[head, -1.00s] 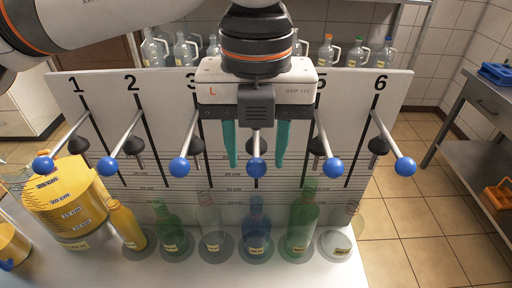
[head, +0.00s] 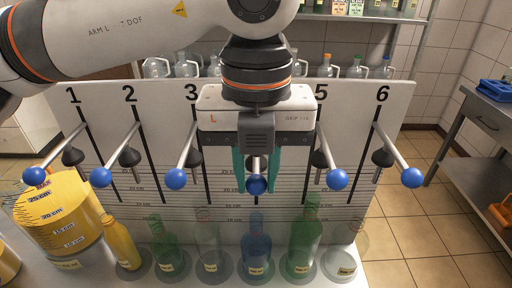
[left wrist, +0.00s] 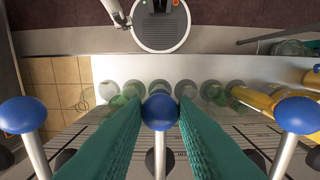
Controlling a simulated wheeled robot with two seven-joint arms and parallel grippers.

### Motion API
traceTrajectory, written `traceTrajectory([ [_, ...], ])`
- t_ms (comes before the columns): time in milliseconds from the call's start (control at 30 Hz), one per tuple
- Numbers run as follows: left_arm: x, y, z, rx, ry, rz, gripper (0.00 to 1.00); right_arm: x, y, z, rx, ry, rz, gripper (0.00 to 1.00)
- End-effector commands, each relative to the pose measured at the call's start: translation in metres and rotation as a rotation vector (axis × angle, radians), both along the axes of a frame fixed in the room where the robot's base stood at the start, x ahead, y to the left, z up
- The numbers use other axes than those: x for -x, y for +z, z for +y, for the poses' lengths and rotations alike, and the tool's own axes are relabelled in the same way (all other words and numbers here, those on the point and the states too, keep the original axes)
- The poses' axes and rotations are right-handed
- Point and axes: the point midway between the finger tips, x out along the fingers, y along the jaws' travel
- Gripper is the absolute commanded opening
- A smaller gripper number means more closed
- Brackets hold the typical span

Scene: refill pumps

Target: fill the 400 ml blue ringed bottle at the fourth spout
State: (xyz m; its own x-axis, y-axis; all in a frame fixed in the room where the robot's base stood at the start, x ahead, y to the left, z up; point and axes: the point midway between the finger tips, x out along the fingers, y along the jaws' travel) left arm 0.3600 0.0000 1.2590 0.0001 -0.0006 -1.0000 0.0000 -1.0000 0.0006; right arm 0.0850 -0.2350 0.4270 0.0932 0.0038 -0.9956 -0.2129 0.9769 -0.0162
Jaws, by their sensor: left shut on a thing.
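My left gripper (head: 257,180) is in front of the numbered board. Its teal fingers are shut on the blue ball knob (head: 257,186) of the fourth lever; the knob also shows between the fingers in the left wrist view (left wrist: 160,111). The blue bottle (head: 257,245) stands upright on a round base below the fourth lever, in line with the gripper. Its label is too small to read and any ring is unclear. The number 4 and the fourth spout are hidden behind my gripper. My right gripper is not in view.
Other blue-knobbed levers stand on both sides, the third (head: 175,179) and fifth (head: 337,180) closest. Green bottles (head: 303,240), clear bottles (head: 207,245) and a yellow bottle (head: 122,240) stand in the same row. A large yellow measuring container (head: 60,215) is at the left.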

Motion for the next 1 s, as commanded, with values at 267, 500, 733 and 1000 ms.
traceTrajectory([
  [267,0.000,-0.032,0.000,-0.001,0.000,0.000,0.11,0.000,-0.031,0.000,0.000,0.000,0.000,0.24],
  [500,0.000,-0.053,0.000,-0.001,0.000,0.000,0.11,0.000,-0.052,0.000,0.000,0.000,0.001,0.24],
  [733,0.000,-0.074,0.000,-0.001,0.000,0.000,0.11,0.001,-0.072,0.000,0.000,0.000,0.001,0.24],
  [1000,0.000,-0.098,0.000,-0.001,0.000,0.000,0.11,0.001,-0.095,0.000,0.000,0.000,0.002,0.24],
])
